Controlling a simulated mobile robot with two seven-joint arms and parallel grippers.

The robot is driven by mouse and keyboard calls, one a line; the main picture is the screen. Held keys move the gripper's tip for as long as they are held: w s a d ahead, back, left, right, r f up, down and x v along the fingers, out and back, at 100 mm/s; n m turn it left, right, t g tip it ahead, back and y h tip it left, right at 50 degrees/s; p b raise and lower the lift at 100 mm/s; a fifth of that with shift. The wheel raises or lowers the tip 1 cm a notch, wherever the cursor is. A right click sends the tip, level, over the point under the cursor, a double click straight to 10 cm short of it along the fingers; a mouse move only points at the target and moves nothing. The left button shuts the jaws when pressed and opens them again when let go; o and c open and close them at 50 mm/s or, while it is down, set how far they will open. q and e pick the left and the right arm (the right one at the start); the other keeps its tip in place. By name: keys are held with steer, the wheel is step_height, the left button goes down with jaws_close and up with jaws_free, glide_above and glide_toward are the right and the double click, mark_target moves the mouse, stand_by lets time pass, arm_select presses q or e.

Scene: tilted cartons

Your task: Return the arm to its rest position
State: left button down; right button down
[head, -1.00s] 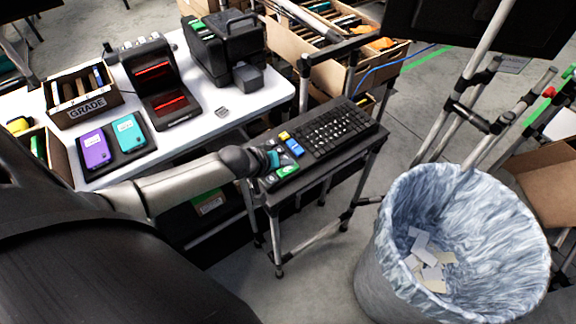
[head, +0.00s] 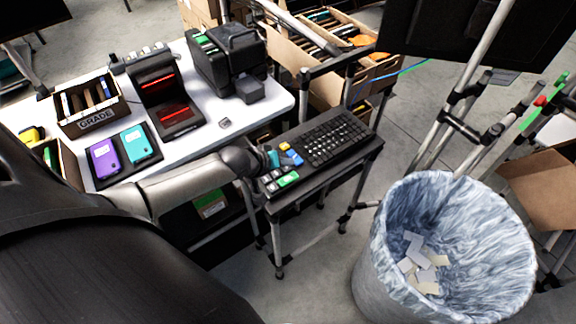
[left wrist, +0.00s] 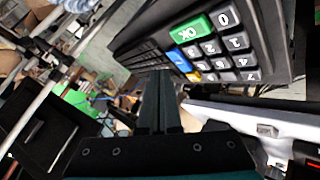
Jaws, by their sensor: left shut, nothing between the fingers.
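My left arm reaches in from the left in the head view. Its gripper (head: 272,158) is at the left end of a black keyboard (head: 335,138), over the coloured keys. In the left wrist view the two dark fingers (left wrist: 157,105) are together with nothing between them. The keypad there shows a green OK key (left wrist: 194,29), a blue key (left wrist: 180,60) and grey number keys (left wrist: 222,43), beyond the fingers and to their right. I cannot tell whether the fingertips touch the keys. My right gripper is not in view.
The keyboard lies on a small black stand (head: 330,175). A white table (head: 215,138) holds a scanner with red lights (head: 165,100), a GRADE box (head: 92,122), a purple case (head: 104,158) and a teal case (head: 135,145). A lined bin (head: 470,215) with paper scraps stands at right.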

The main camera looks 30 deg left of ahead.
arm_select(q)
steer(key=shift+f, duration=0.1)
stand_by(0.6)
steer(key=s+d+m+g, duration=0.25)
steer(key=s+d, duration=0.35)
steer(key=d, duration=0.3)
steer(key=s+d+r+m+g+y, duration=0.1)
steer(key=s+r+m+g, duration=0.2)
steer(key=s, duration=0.5)
steer(key=s+d+r+m+y, duration=0.1)
steer(key=s+r+m, duration=0.3)
steer(key=s, duration=0.5)
step_height(320, 180, down, 29)
steer(key=s+g+b, duration=0.1)
steer(key=s+b, duration=0.1)
steer(key=b, duration=0.5)
steer(key=s+a+f+g+b, duration=0.1)
steer(key=s+f+b, duration=0.5)
steer(key=s+f, duration=0.9)
step_height(320, 180, down, 4)
steer(key=shift+a+f+b, duration=0.1)
steer(key=shift+a+b, duration=0.2)
steer(key=shift+a, duration=0.4)
steer(key=shift+g, duration=0.25)
